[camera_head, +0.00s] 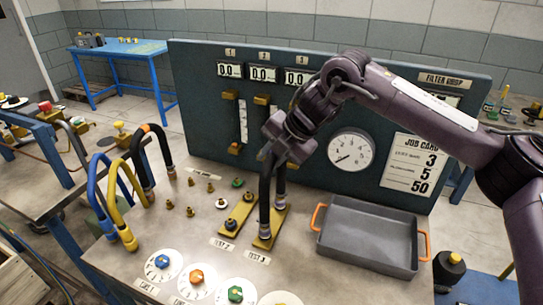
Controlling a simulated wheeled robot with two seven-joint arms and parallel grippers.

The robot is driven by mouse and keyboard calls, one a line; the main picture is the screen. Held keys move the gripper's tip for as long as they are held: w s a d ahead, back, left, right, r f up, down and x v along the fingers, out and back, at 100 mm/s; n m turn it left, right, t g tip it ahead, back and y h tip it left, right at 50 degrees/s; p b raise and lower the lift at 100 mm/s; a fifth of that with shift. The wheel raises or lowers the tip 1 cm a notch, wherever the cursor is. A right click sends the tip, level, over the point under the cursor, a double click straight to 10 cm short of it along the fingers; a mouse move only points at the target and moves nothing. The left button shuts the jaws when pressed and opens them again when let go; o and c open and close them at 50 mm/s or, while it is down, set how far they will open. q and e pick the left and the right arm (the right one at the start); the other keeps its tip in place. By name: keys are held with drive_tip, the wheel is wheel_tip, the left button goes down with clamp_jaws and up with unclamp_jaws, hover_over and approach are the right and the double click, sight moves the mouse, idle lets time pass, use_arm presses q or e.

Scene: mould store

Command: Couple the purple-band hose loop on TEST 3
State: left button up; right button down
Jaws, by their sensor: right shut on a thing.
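My right gripper (272,154) is shut on the top of a black hose loop (264,192) and holds it upright. Its band is hidden behind the gripper, so I cannot see its colour. The loop's two metal ends are at the yellow TEST 3 plate (265,243), one near and one farther back. They look lined up with the plate's fittings; I cannot tell whether they are fully seated. The TEST 3 label (257,257) lies in front of the plate. My left gripper is out of view.
A similar yellow plate (238,217) with bare fittings stands just left. Blue (95,185), yellow (116,205) and orange-band black (145,172) hose loops stand at the left. A grey tray (368,262) is close on the right. The gauge panel (200,98) rises behind.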

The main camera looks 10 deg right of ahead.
drive_tip(key=shift+f, duration=0.2)
idle(0.6)
drive_tip(key=c, duration=1.4)
unclamp_jaws()
drive_tip(key=shift+o, duration=1.4)
drive_tip(key=shift+f, duration=0.1)
drive_tip(key=b+v, duration=0.1)
drive_tip(key=v, duration=0.7)
drive_tip(key=shift+f, duration=0.1)
